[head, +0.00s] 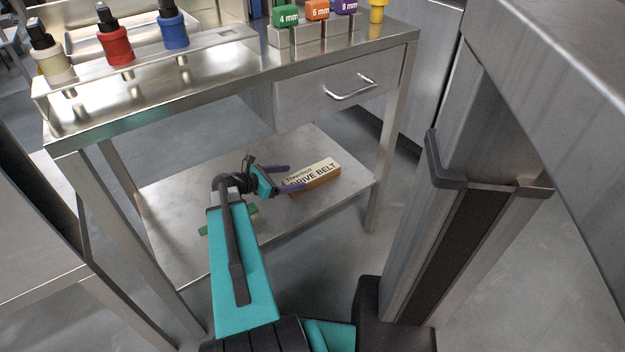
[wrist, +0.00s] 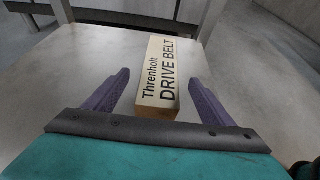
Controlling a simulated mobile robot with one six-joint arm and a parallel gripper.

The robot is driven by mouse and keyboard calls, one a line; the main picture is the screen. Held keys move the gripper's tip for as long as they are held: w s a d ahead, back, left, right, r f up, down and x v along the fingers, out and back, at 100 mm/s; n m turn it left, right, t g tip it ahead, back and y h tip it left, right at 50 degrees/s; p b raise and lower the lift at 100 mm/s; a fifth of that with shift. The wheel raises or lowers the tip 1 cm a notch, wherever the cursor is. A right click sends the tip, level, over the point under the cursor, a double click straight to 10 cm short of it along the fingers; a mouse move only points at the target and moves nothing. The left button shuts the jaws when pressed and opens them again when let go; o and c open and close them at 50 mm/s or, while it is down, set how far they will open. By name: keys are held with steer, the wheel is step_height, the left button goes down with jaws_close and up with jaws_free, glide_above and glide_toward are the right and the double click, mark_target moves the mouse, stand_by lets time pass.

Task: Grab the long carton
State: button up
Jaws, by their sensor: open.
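The long carton (head: 314,175) is cream on top with brown sides and is printed "Threnholt DRIVE BELT". It lies flat on the lower shelf of the steel table. In the wrist view the carton (wrist: 163,75) points away from me, with its near end between my purple fingers. My gripper (head: 285,178) is open, low over the shelf, at the carton's left end in the head view. In the wrist view the fingers of my gripper (wrist: 158,88) stand either side of the carton, with a gap on each side. The carton's underside is hidden.
The lower shelf (head: 175,205) is mostly bare around the carton. A green object (head: 216,228) shows partly behind my arm. The table's drawer (head: 335,85) and top overhang the shelf. Table legs (head: 385,150) bound it.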

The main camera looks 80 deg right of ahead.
mark_target(310, 173)
steer(key=shift+b+x, duration=0.3)
steer(key=shift+x, duration=1.15)
steer(key=shift+r+b+x, duration=0.15)
steer(key=shift+b+x, duration=0.55)
steer(key=shift+x, duration=0.6)
steer(key=shift+r+b+x, duration=0.1)
steer(key=shift+b+x, duration=0.55)
steer(key=shift+x, duration=0.65)
steer(key=shift+s, duration=0.15)
steer(key=c, duration=1.4)
steer(key=shift+r, duration=0.2)
